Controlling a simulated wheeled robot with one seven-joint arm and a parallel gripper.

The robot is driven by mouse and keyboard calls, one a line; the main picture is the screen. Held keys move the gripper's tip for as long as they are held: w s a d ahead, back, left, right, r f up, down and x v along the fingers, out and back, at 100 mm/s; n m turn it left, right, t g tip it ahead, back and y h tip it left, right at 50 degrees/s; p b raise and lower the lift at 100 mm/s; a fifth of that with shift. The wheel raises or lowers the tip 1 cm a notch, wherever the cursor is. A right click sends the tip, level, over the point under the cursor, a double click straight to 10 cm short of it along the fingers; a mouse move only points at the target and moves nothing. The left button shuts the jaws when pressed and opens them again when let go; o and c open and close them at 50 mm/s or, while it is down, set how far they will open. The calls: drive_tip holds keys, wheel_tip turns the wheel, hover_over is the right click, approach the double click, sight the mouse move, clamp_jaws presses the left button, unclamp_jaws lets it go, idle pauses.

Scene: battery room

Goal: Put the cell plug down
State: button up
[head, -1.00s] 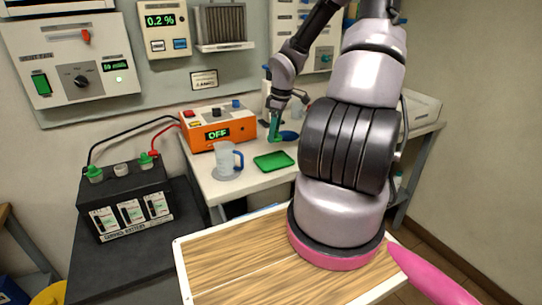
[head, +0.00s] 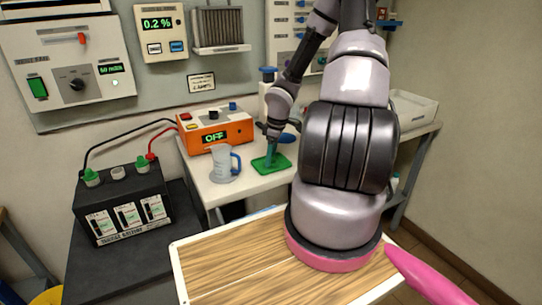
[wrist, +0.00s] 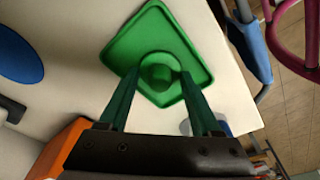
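The green cell plug (wrist: 159,75), a round disc with a knob on top, stands on the green tray (wrist: 191,37) in the wrist view. The tray (head: 262,167) lies on the white bench in the head view, where the plug is too small to make out. My gripper (wrist: 160,80) has teal fingers, one on each side of the plug, spread apart with gaps beside the knob. Whether a fingertip touches the disc's edge is unclear. In the head view my gripper (head: 272,160) points down at the tray.
A clear jug (head: 222,165) with a blue handle stands left of the tray. The orange OFF box (head: 216,132) is behind it. A blue round thing (wrist: 16,55) lies beside the tray. The black battery (head: 122,205) stands at left with cables attached.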

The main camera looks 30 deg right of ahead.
drive_tip(key=o, duration=0.4)
wheel_tip(320, 180, up, 11)
drive_tip(key=s+d, duration=0.1)
wheel_tip(320, 180, up, 10)
drive_tip(key=m+h, duration=0.3)
drive_tip(key=m, duration=0.1)
hover_over(276, 161)
drive_tip(key=s+a, duration=0.2)
drive_tip(key=s, duration=0.2)
drive_tip(key=s+a+r+m+t+y, duration=0.1)
drive_tip(key=s+a+r+m+t, duration=0.1)
drive_tip(key=r, duration=0.5)
drive_tip(key=s+a+r+m+t+y, duration=0.1)
drive_tip(key=s+a+r+m+t, duration=0.1)
drive_tip(key=s+a+r+m, duration=0.2)
drive_tip(key=s+a+r+m+t+y, duration=0.1)
drive_tip(key=s+a+r+m, duration=0.2)
drive_tip(key=s+a+r, duration=0.4)
drive_tip(key=shift+s+r+m+t+y, duration=0.2)
drive_tip(key=shift+s+r, duration=0.25)
drive_tip(key=shift+r, duration=0.4)
drive_tip(key=shift+s+r+m+t+y, duration=0.1)
drive_tip(key=shift+s+r+t+y, duration=0.1)
drive_tip(key=shift+s+r, duration=0.45)
drive_tip(key=shift+w+r, duration=0.2)
drive_tip(key=shift+w, duration=0.05)
